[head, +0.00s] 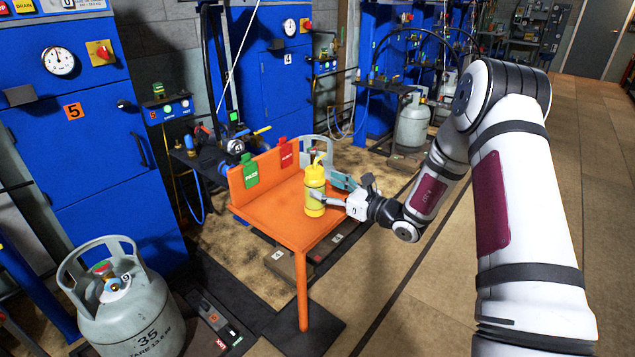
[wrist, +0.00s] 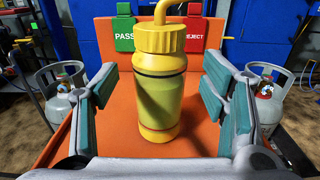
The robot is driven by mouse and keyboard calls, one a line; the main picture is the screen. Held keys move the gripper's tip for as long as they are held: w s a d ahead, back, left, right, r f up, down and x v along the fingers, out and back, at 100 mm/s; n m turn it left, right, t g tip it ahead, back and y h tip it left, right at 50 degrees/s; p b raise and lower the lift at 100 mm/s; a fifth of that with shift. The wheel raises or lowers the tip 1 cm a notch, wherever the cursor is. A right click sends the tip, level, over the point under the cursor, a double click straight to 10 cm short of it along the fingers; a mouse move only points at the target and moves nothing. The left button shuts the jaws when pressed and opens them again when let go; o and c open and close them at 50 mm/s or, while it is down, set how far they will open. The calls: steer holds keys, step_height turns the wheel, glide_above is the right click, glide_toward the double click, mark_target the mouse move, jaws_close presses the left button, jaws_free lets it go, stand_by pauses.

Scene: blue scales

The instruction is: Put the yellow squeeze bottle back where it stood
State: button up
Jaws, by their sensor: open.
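The yellow squeeze bottle (head: 315,188) stands upright on an orange table (head: 270,218), near its right edge. In the wrist view the bottle (wrist: 160,90) is in the middle, with its ribbed cap and bent spout at the top. My gripper (head: 335,191) is at the bottle from the right side. In the wrist view its two fingers (wrist: 160,108) are apart, one to each side of the bottle, with visible gaps between the pads and the bottle. The bottle's base rests on the orange top (wrist: 105,143).
Green PASS (head: 250,171) and red REJECT (head: 285,153) tags hang on the table's raised back panel. A grey gas cylinder (head: 127,300) stands at front left. Blue scale cabinets (head: 80,130) stand behind. The left part of the tabletop is clear.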

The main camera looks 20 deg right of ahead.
steer(key=v, duration=0.8)
steer(key=s+a+r+n+g+y, duration=0.4)
steer(key=s+a+r+n+g, duration=0.2)
steer(key=a+r+n, duration=0.3)
steer(key=s+a+r+n+g+h, duration=0.1)
steer(key=s+a+r+n+g, duration=0.3)
steer(key=s, duration=0.3)
steer(key=s+a+r+n+g+h, duration=0.1)
steer(key=s+a+r+n+g, duration=0.3)
steer(key=s, duration=0.3)
steer(key=s+n+g+h, duration=0.2)
steer(key=s+n+h, duration=0.35)
steer(key=s, duration=0.75)
steer(key=s+d+n+t+h, duration=0.3)
steer(key=s+d+n+h, duration=0.3)
steer(key=s+d, duration=0.3)
steer(key=shift+s+d+f+h, duration=0.2)
steer(key=shift+s+d+h, duration=0.1)
steer(key=shift+s+h, duration=0.2)
